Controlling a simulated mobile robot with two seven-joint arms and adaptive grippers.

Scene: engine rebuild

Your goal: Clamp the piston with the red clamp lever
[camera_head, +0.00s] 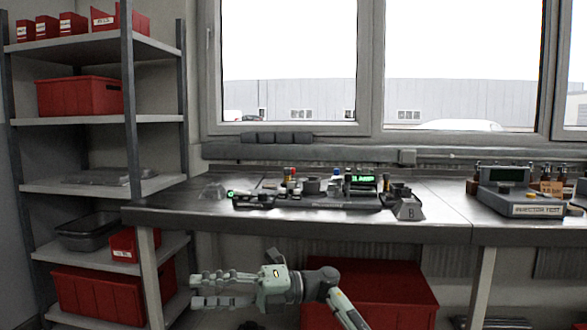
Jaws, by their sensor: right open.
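My right gripper (196,291) is open and empty, its fingers pointing left, below the bench top and in front of the bench. My left gripper is not in view. A dark fixture tray (330,203) lies on the workbench (270,225), crowded with small parts. A short grey cylindrical part (312,185) stands near its middle; I cannot tell whether it is the piston. A small red-topped item (293,172) stands at the back; I cannot tell whether it is the clamp lever. My gripper is well apart from all of these.
A small display with green text (361,179) stands behind the tray. A grey block marked B (409,210) is at its right. An injector test unit (521,202) stands farther right. Shelves with red bins (80,97) are at left; a large red box (395,290) is under the bench.

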